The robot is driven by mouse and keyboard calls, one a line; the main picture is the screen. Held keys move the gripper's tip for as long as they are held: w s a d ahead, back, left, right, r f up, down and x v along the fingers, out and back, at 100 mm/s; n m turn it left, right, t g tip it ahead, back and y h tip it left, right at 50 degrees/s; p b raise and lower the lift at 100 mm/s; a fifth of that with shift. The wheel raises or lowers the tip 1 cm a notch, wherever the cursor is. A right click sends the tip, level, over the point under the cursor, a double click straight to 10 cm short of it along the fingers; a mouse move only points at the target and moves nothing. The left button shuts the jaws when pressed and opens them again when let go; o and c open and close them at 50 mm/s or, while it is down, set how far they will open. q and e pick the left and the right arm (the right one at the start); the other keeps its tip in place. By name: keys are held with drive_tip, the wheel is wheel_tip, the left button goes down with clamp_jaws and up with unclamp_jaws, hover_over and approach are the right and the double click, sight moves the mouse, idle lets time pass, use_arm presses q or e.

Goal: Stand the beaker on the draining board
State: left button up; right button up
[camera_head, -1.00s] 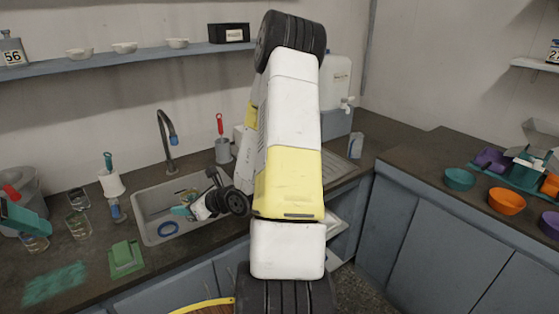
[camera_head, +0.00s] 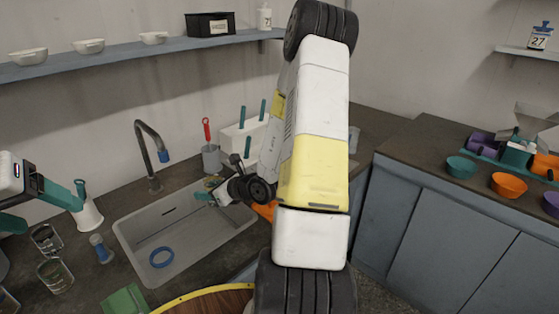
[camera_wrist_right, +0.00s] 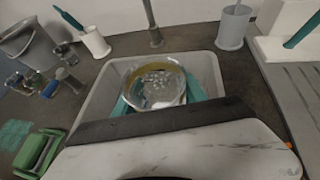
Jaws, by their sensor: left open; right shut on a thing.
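A clear beaker (camera_wrist_right: 157,85) with a yellowish rim sits between the teal fingers of my right gripper (camera_wrist_right: 158,95) in the right wrist view, with the sink behind it. In the head view my right gripper (camera_head: 208,194) is by the sink's far right corner, shut on the beaker (camera_head: 213,182), which is small and partly hidden there. The grooved draining board (camera_wrist_right: 297,85) lies right of the sink in the wrist view; my right arm hides most of it in the head view. My left gripper (camera_head: 50,212) is open and empty at the left edge, above the counter.
The sink (camera_head: 185,232) holds a blue ring (camera_head: 161,257). A grey pot with a red-handled tool (camera_head: 211,158) and a white rack with teal pegs (camera_head: 240,137) stand behind. Glass vessels (camera_head: 55,275) and a blue-topped bottle (camera_head: 101,248) stand left of the sink.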

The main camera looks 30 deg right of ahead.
drive_tip(key=shift+w+d, duration=0.2)
drive_tip(key=d+f+m+h, duration=0.1)
drive_tip(key=d+m+h, duration=0.1)
drive_tip(key=d, duration=0.8)
drive_tip(key=d+f+m+t+h, duration=0.1)
drive_tip(key=d+m+h, duration=0.1)
drive_tip(key=d, duration=0.8)
drive_tip(key=s+d+f+m+h, duration=0.1)
drive_tip(key=d+m+h, duration=0.2)
drive_tip(key=d, duration=0.7)
drive_tip(key=shift+s+d+f+t+h, duration=0.1)
drive_tip(key=shift+d+f+t+h, duration=0.2)
drive_tip(key=shift+d+f+h, duration=0.1)
drive_tip(key=w+d, duration=0.3)
drive_tip(key=w+d+f, duration=0.1)
drive_tip(key=w+d, duration=0.7)
drive_tip(key=shift+w+d+f, duration=0.15)
drive_tip(key=shift+d+f, duration=0.05)
drive_tip(key=shift+f, duration=1.85)
drive_tip(key=shift+f, duration=0.15)
drive_tip(key=o, duration=1.5)
